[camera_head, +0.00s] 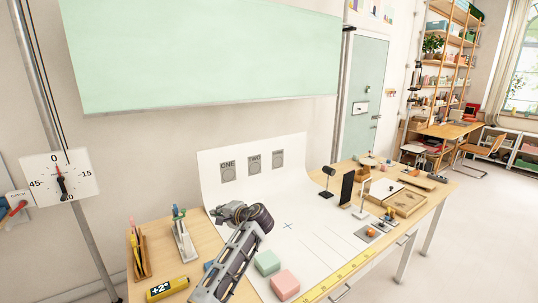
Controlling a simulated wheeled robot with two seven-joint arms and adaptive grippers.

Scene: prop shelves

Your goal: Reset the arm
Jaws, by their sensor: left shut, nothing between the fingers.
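My left gripper (259,217) is over the white sheet (318,236) near the left part of the table. Its arm comes up from the bottom edge of the head view. The gripper is shut and nothing shows held in it. My right gripper is not in the view.
A green block (267,262) and a pink block (285,285) stand close to the right of my left arm. A black upright panel (347,188) and wooden tray (404,202) stand farther right.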

